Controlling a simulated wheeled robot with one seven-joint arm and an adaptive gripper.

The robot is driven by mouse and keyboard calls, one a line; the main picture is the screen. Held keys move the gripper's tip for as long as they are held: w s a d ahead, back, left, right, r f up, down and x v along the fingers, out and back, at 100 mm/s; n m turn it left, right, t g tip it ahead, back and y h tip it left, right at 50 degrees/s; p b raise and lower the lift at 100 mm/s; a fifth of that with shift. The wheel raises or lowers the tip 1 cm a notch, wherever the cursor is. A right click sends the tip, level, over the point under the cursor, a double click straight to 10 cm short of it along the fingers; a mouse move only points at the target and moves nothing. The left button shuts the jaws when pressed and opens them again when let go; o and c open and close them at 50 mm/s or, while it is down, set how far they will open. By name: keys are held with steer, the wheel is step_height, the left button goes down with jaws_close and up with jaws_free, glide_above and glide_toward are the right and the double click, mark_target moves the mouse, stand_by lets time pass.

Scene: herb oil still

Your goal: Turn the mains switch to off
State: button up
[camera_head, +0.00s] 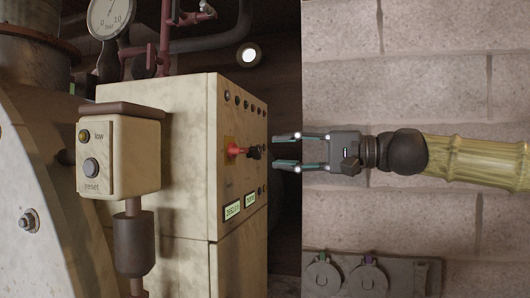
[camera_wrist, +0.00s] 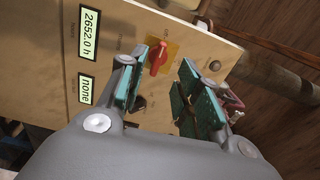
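A red rotary switch (camera_head: 235,150) on a yellow plate, which looks like the mains switch, sits on the side panel of a cream cabinet (camera_head: 185,150). Its red handle (camera_wrist: 158,58) also shows in the wrist view, upper middle, between the directions of my two fingers. My gripper (camera_head: 286,151) is open and empty, to the right of the panel, at about the height of the switch. Its teal-padded fingers also show in the wrist view (camera_wrist: 164,60). Contact with the switch is not visible.
A black knob (camera_head: 254,152) stands out beside the red switch, close to my fingertips. Two displays (camera_head: 232,210) sit below. A low/reset box (camera_head: 120,155) stands in front of the cabinet at left. A brick wall (camera_head: 420,70) is behind my arm.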

steer(key=shift+v, duration=1.8)
